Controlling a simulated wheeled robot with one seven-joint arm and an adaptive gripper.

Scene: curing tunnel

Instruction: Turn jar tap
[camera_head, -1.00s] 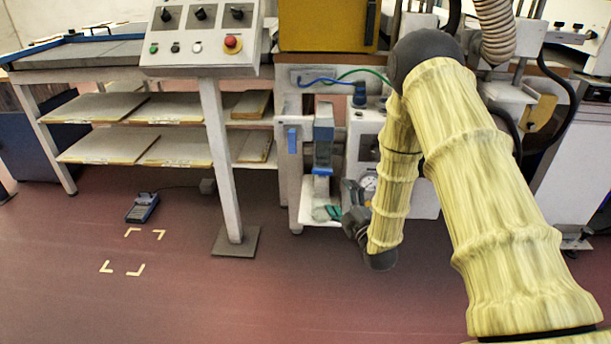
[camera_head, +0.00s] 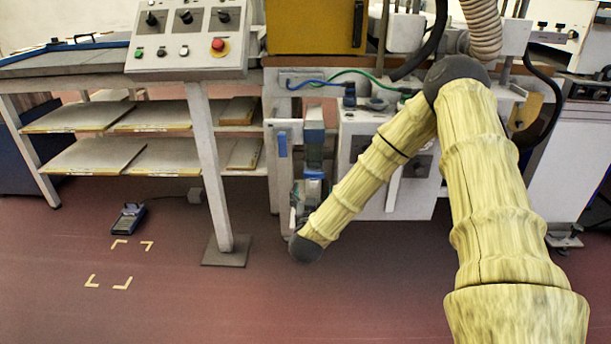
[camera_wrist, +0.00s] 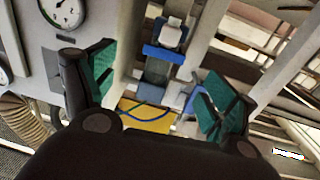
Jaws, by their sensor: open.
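The jar (camera_head: 314,135) is a grey-blue upright container on the front of the white machine frame, with a blue band (camera_head: 314,173) near its lower end. In the wrist view the blue band (camera_wrist: 164,54) and a pale end piece that looks like the tap (camera_wrist: 171,34) lie ahead, between the two fingers in the picture. My gripper (camera_wrist: 161,88) is open, its green-padded fingers spread apart with nothing held. In the head view my forearm partly hides my gripper, low beside the jar's lower end. I see no contact with the tap.
The machine cabinet (camera_head: 400,150) stands right of the jar, and its gauge (camera_wrist: 62,12) shows in the wrist view. A control panel (camera_head: 185,40) on a leg (camera_head: 210,165) stands to the left. Blue (camera_head: 318,82) and green (camera_head: 350,73) hoses run above.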

